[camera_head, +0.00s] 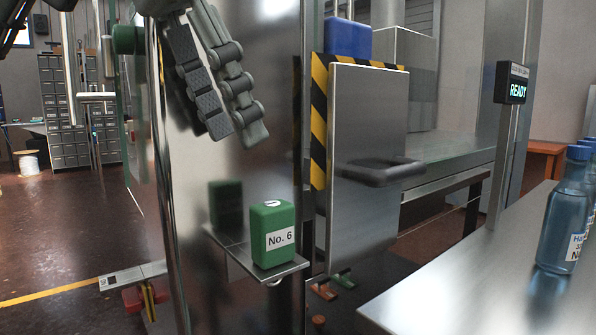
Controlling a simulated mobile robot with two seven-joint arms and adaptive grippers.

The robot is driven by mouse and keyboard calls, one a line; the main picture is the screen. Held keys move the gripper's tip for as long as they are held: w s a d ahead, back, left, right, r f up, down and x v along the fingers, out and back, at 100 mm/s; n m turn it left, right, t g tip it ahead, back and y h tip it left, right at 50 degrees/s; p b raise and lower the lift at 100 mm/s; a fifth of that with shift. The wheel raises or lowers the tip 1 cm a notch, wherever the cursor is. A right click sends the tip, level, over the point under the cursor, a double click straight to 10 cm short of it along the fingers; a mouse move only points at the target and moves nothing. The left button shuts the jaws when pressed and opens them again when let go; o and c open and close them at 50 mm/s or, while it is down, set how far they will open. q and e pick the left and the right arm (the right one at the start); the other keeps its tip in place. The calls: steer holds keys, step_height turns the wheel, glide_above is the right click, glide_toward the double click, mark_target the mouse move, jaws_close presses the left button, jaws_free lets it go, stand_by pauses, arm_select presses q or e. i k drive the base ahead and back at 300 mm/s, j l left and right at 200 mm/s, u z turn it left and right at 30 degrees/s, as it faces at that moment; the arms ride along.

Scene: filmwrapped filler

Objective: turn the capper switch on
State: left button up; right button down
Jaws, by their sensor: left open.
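My left gripper (232,134) hangs down from the top of the picture. Its two dark grey padded fingers are apart, with nothing between them. It is in front of a shiny steel panel (262,165), above and left of a green block (272,235) labelled "No. 6". The block stands upright on a small steel shelf. I cannot make out a capper switch for certain. A green rounded part (127,40) shows at the panel's left edge, left of the gripper; I cannot tell what it is. My right gripper is not in view.
A steel door (362,215) with a dark handle (383,171) and yellow-black striped edging stands right of the shelf. A post carries a "READY" display (511,83). Blue-capped bottles (566,215) stand on the steel table (470,270) at right. Open floor lies at left.

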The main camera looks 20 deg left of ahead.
mark_target(133, 297)
steer(key=k+l, duration=0.25)
steer(key=k, duration=0.2)
steer(key=k+l, duration=0.3)
steer(key=k, duration=0.2)
